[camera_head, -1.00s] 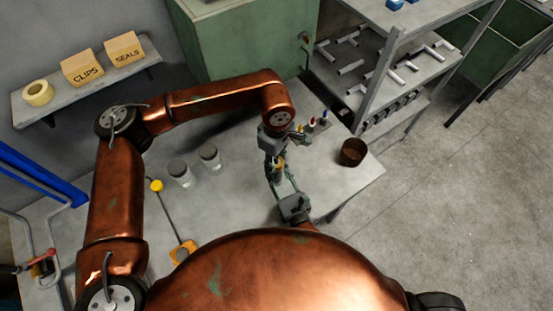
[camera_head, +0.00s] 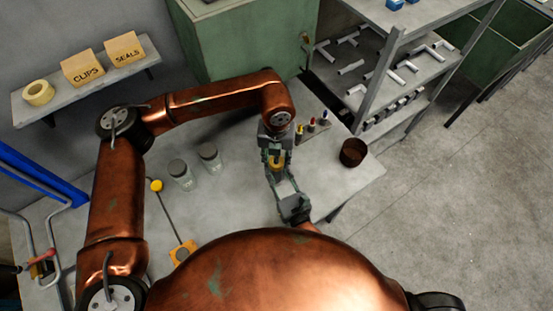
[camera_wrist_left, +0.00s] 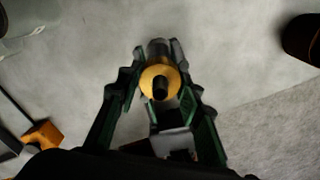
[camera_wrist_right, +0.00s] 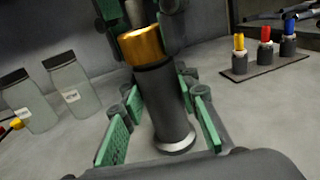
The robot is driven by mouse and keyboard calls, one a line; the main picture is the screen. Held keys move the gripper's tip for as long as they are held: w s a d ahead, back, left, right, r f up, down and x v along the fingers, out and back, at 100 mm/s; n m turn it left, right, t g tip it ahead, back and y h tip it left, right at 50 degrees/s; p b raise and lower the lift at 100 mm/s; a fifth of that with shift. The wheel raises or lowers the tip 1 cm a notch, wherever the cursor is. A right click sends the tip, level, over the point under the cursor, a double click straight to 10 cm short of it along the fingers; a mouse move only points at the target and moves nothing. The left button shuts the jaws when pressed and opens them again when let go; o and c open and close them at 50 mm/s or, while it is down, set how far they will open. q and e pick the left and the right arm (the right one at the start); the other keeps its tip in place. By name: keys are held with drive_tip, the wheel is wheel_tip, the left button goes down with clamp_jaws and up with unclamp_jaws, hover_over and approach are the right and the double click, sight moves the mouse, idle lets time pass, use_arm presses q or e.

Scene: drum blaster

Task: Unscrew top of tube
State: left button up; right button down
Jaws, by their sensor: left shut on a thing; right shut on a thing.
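The tube (camera_wrist_right: 160,105) is a dark grey cylinder with a pale metal ring at its lower end. It stands roughly upright above the bench, slightly tilted in the right wrist view. Its top (camera_wrist_right: 142,45) is a brass-coloured cap, which also shows in the left wrist view (camera_wrist_left: 160,82) as a gold disc with a dark centre. My right gripper (camera_wrist_right: 160,112) is shut around the tube's body from the side. My left gripper (camera_wrist_left: 158,75) comes from above and is shut on the top. In the head view, the top (camera_head: 277,161) shows between both grippers.
Two glass jars (camera_head: 181,176) (camera_head: 210,158) stand left on the bench. A rack with coloured plugs (camera_wrist_right: 265,65) is beyond the tube. A brown cup (camera_head: 353,152) stands near the bench's right edge. An orange-based tool (camera_head: 183,252) lies at the left front.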

use_arm(q)
drive_tip(key=n, duration=0.6)
use_arm(e)
drive_tip(key=shift+f, duration=0.1)
use_arm(q)
drive_tip(key=n, duration=0.6)
drive_tip(key=shift+w+n, duration=0.1)
drive_tip(key=shift+n, duration=0.2)
drive_tip(key=shift+r, duration=0.25)
drive_tip(key=shift+r, duration=0.9)
drive_tip(key=shift+r, duration=0.1)
drive_tip(key=shift+r, duration=1.9)
use_arm(e)
drive_tip(key=c, duration=1.4)
unclamp_jaws()
drive_tip(key=shift+s, duration=0.1)
